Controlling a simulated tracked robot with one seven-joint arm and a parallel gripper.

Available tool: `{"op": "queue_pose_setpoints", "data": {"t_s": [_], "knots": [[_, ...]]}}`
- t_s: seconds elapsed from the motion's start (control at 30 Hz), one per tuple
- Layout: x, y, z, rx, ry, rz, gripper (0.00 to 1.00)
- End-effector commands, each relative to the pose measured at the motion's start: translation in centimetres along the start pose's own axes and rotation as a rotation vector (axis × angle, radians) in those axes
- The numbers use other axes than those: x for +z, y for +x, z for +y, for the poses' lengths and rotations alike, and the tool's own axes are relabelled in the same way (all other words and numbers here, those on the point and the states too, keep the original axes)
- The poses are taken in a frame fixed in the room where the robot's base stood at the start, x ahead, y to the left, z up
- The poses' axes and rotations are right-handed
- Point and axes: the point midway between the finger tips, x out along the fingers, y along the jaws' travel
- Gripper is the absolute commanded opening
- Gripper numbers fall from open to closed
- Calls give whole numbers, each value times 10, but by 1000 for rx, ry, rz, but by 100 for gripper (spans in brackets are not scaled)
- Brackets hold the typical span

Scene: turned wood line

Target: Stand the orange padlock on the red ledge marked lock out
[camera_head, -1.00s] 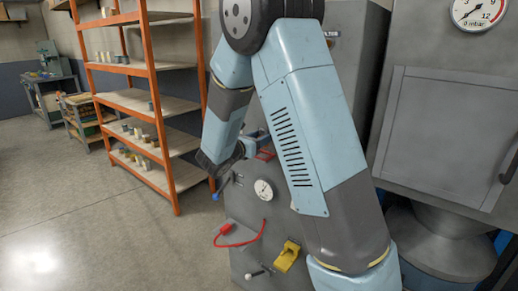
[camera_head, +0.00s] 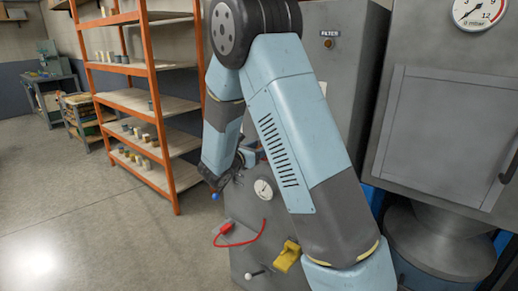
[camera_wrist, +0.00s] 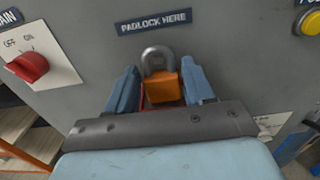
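In the wrist view the orange padlock (camera_wrist: 162,90) sits upright between the two blue fingers of my gripper (camera_wrist: 162,84), its grey shackle up. The fingers lie close along both its sides and appear shut on it. A sliver of red (camera_wrist: 143,108), apparently the red ledge, shows just below the padlock. Whether the padlock's base touches it is hidden. A label reading PADLOCK HERE is on the grey panel above. In the head view my gripper (camera_head: 246,156) is at the cabinet, partly behind my arm, and the padlock and ledge cannot be made out.
A red OFF/ON switch (camera_wrist: 28,66) is left of the padlock and a yellow button (camera_wrist: 309,22) is at upper right. On the cabinet are a dial (camera_head: 263,188), a red cable (camera_head: 240,238) and a yellow handle (camera_head: 287,257). Orange shelving (camera_head: 150,95) stands left; the floor is clear.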

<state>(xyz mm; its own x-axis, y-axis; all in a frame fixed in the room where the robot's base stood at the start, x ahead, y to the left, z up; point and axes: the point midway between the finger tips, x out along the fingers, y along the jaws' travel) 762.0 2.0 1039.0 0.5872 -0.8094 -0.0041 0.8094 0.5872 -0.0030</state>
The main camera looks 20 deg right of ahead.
Motion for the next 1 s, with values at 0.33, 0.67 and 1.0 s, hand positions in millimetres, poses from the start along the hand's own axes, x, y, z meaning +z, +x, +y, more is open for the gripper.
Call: {"op": "queue_pose_setpoints", "data": {"t_s": [0.33,0.67,1.0], "knots": [[0,0,0,0,0,0,69],[3,-24,1,4,0,0,69],[3,-89,1,4,0,0,69]]}}
